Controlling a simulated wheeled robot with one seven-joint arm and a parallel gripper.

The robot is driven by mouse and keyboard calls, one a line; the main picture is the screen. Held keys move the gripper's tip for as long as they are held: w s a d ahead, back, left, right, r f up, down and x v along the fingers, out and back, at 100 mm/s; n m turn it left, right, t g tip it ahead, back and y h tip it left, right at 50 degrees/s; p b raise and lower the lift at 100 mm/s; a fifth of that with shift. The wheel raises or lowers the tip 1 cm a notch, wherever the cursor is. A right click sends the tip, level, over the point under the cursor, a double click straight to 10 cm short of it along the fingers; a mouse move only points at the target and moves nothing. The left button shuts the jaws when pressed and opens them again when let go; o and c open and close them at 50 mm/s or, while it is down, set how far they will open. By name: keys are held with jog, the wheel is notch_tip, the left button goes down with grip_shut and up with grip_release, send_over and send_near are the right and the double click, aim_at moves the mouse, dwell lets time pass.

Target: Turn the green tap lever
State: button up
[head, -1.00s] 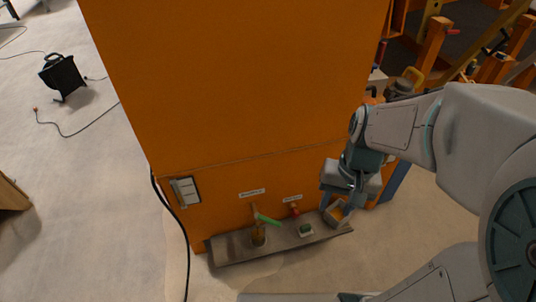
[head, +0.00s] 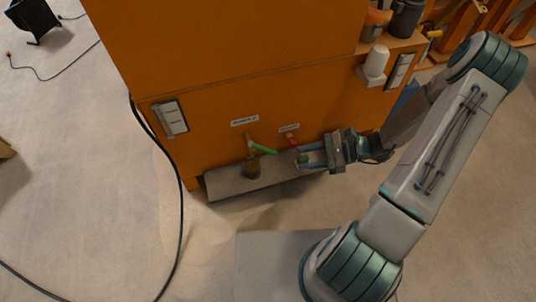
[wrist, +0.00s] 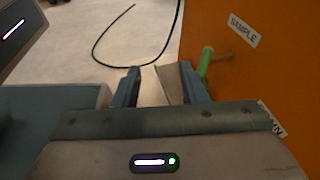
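The green tap lever (head: 263,149) sticks out to the right from a brass tap on the front of the orange cabinet. It also shows in the wrist view (wrist: 205,62), upright, just beyond my right finger. My gripper (head: 299,157) is open, its two fingers pointing left towards the lever, with a short gap to it. In the wrist view my gripper (wrist: 160,73) has nothing held between its fingers; the grey shelf's end shows beyond them.
A red-handled tap (head: 292,141) sits close behind my fingers. A black cable (head: 182,215) runs along the left floor.

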aim_at(271, 152)
jog(key=w+d+f+m+t+y+b, duration=0.1)
jog(key=w+f+m+t+y+b, duration=0.15)
jog(key=f+m+t, duration=0.55)
jog(key=shift+g+h, duration=0.35)
jog(key=shift+g, duration=0.05)
jog(key=b+x, duration=0.1)
jog(key=x, duration=0.3)
jog(key=f+b+x, duration=0.1)
jog(key=x, duration=0.3)
jog(key=b+x, duration=0.2)
jog(key=x, duration=0.2)
jog(key=shift+w+a+f, duration=0.2)
jog(key=shift+w+f, duration=0.1)
jog(key=shift+w, duration=0.1)
jog(key=shift+w+a+r, duration=0.1)
jog(key=shift+w+a, duration=0.2)
jog(key=shift+a, duration=0.3)
grip_shut()
